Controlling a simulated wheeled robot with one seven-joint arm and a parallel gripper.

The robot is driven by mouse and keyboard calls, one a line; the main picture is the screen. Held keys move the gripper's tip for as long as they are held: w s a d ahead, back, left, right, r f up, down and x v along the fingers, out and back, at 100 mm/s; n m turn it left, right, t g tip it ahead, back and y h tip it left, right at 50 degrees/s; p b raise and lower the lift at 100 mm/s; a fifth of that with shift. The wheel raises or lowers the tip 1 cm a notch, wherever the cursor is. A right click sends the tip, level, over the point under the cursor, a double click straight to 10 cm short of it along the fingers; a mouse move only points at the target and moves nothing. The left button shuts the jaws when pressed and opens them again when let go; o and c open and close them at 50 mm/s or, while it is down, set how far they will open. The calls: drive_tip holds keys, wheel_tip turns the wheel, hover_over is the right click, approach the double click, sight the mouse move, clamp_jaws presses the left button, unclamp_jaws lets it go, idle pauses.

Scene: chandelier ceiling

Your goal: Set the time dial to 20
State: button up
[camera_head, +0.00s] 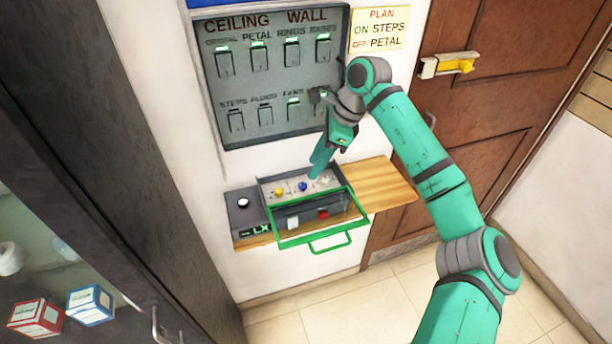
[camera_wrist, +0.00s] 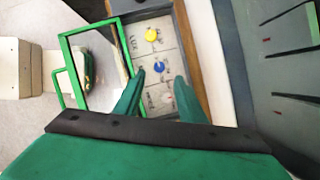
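A grey control box (camera_head: 268,186) sits on a wooden shelf, its green-framed cover (camera_head: 345,228) swung open toward the front. A yellow knob (camera_head: 279,192) and a blue knob (camera_head: 303,186) stand on its panel. The wrist view shows the yellow knob (camera_wrist: 151,34), the blue knob (camera_wrist: 159,67) and a faint pinkish spot (camera_wrist: 167,98) between my fingers, possibly a third knob. The labels are too blurred to tell which dial is time, and no setting is readable. My gripper (camera_head: 318,170) points down over the panel's right part. In the wrist view its fingers (camera_wrist: 160,80) are apart, with nothing visibly held.
A switch board (camera_head: 270,85) with several labelled switches is on the wall above. A yellow note (camera_head: 381,30) hangs beside it. The shelf's right end (camera_head: 385,185) is clear. A brown door (camera_head: 500,90) is at right, a dark cabinet (camera_head: 110,130) at left.

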sight(303, 185)
drive_tip(key=x, duration=0.5)
drive_tip(key=shift+s+f, duration=0.1)
drive_tip(key=shift+f, duration=0.35)
drive_tip(key=shift+a+f, duration=0.3)
drive_tip(key=shift+a, duration=0.15)
drive_tip(key=shift+d, duration=0.15)
clamp_jaws()
